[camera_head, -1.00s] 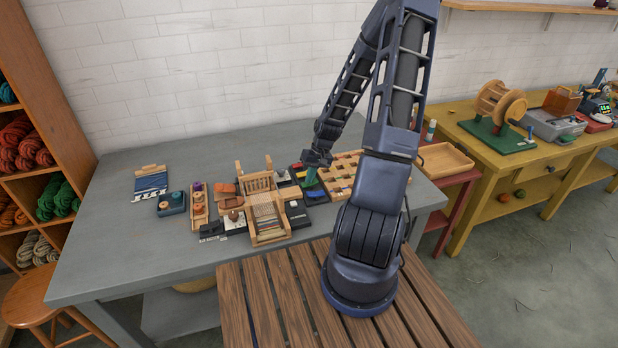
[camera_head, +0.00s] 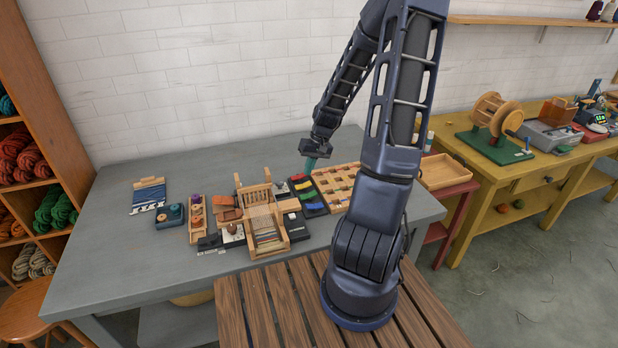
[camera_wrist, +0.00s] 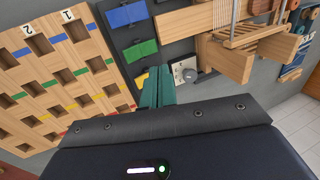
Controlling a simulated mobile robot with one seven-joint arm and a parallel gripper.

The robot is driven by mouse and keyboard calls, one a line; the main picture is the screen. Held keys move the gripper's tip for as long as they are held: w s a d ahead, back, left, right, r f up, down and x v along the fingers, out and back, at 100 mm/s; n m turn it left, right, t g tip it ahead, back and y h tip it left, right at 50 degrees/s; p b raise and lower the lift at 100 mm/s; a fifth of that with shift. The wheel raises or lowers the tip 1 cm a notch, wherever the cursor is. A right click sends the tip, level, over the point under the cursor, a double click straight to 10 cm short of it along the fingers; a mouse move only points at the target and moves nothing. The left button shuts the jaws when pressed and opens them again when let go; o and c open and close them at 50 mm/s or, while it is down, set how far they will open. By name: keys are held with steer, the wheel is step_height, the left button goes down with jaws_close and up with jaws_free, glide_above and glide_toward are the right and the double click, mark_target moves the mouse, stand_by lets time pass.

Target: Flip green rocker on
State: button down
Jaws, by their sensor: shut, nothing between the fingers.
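The green rocker (camera_head: 308,195) is on a black panel, between a blue rocker (camera_head: 313,206) and a yellow rocker (camera_head: 303,187); a red one lies farther back. In the wrist view the green rocker (camera_wrist: 140,50) shows clearly, with the blue rocker (camera_wrist: 127,15) above it and part of the yellow one (camera_wrist: 141,80) below. I cannot tell which way the green rocker is tipped. My gripper (camera_head: 309,166) is shut and empty, with teal fingers, raised above the panel's back end. In the wrist view its fingers (camera_wrist: 157,82) hide the panel's lower part, and appear apart from the green rocker.
A wooden compartment tray (camera_wrist: 60,75) with colour stripes lies beside the panel, right of it in the head view. A small wooden loom (camera_head: 265,228) stands on its other side. A plate with a grey knob (camera_wrist: 188,74) sits close to the fingers.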

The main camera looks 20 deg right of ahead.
steer(key=shift+r, duration=2.2)
steer(key=s+a+r+t+h, duration=0.2)
steer(key=s+r+t+h, duration=0.1)
steer(key=s+r, duration=1.9)
steer(key=shift+r+t+h, duration=0.3)
steer(key=shift+r+t, duration=0.5)
